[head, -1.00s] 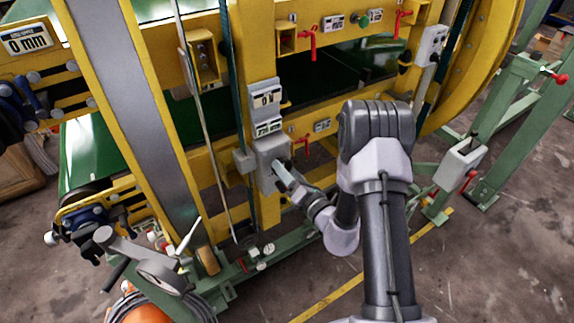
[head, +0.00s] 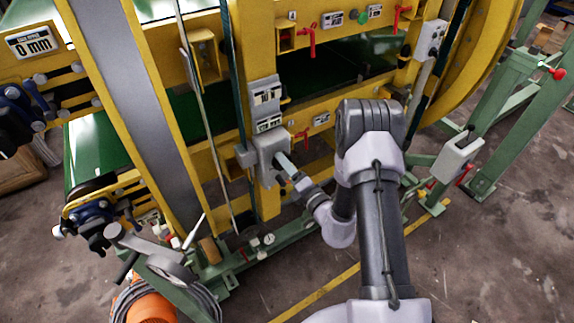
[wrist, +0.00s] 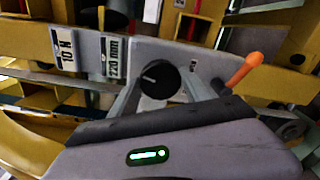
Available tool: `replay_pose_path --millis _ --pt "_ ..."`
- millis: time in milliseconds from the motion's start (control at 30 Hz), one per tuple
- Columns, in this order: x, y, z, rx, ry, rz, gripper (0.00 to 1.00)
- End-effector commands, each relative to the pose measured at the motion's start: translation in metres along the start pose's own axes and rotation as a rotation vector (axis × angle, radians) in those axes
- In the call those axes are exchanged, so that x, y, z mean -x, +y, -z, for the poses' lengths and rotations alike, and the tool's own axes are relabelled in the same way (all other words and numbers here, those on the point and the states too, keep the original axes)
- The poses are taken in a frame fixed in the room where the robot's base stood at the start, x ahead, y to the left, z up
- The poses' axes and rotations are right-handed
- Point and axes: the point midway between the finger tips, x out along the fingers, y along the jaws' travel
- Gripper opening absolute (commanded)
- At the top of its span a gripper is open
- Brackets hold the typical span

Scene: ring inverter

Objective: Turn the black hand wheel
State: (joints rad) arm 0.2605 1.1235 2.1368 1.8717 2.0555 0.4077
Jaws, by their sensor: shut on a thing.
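The black hand wheel (wrist: 160,80) is a round knob with a pale mark on its face, on the front of a grey box. It sits between the two fingers of my gripper (wrist: 162,92), which is shut on it. In the head view, my gripper (head: 284,163) reaches the front of the grey box (head: 270,160) on a yellow post. The wheel itself is hidden there by the gripper. Two displays (wrist: 112,58) beside the wheel show 10 N and about 220 mm in the wrist view.
An orange handle (wrist: 246,68) stands close to the right finger in the wrist view. Red levers (head: 309,40) sit on the yellow frame. A green stand (head: 495,125) is at the right, and an orange object with hoses (head: 150,305) at the lower left.

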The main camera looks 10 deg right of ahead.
Motion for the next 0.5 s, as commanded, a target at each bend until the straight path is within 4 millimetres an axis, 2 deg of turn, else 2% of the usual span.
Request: replay_pose_path --millis 167,200,300,500 --pt "-0.0003 0.0004 -0.0008 0.001 -0.002 -0.001 0.15" --pt "-0.0003 0.0004 -0.0008 0.001 -0.002 -0.001 0.58" --pt "-0.0003 0.0004 -0.0007 0.001 -0.001 -0.001 0.77" --pt "-0.0001 0.0002 -0.0003 0.002 -0.001 0.0 0.78"
